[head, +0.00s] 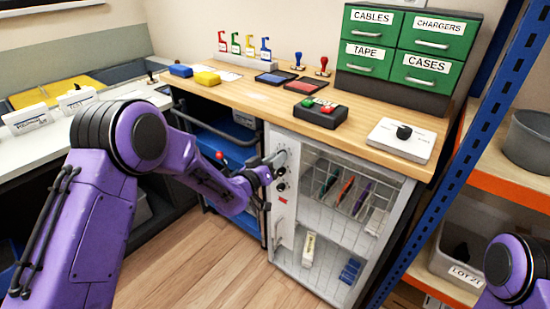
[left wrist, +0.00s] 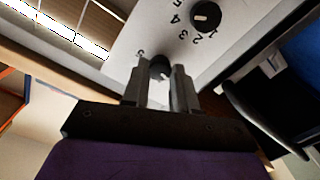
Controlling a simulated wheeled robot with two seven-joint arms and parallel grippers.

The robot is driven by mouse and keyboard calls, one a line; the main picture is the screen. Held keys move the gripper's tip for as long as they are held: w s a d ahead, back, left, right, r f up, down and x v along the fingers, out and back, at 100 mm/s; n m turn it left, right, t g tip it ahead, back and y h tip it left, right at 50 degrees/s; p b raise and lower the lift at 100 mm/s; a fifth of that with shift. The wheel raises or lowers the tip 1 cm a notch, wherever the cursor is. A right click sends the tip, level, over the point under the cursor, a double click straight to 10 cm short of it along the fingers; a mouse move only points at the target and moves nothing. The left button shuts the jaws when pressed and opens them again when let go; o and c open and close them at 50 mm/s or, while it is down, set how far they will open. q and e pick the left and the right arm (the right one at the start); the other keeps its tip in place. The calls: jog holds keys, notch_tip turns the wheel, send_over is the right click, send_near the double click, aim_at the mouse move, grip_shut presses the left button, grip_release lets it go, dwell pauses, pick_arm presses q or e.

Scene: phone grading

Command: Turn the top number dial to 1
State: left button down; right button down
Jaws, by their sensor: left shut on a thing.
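The light control panel (head: 285,215) is on the left part of the white cabinet front. My left gripper (head: 275,161) is at the panel's upper end. In the left wrist view its two fingers (left wrist: 160,78) are closed around a dark round dial (left wrist: 159,64), which looks like the top one. A printed 5 shows beside this dial; its pointer and other numbers are hidden by the fingers. A second black dial (left wrist: 206,16), with printed numbers around it and a light mark, is apart from the fingers and lower on the panel. My right gripper is out of view.
The cabinet has a see-through front with wire shelves (head: 335,225) right of the panel. The wooden worktop (head: 235,95) above carries a red-and-green button box (head: 320,113) and a white knob box (head: 402,138). A blue shelf post (head: 480,135) stands at right.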

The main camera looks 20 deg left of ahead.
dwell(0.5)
pick_arm(q)
jog(key=c, duration=0.9)
grip_release()
jog(key=v, duration=1)
jog(key=shift+s+b, duration=0.25)
jog(key=shift+b, duration=0.1)
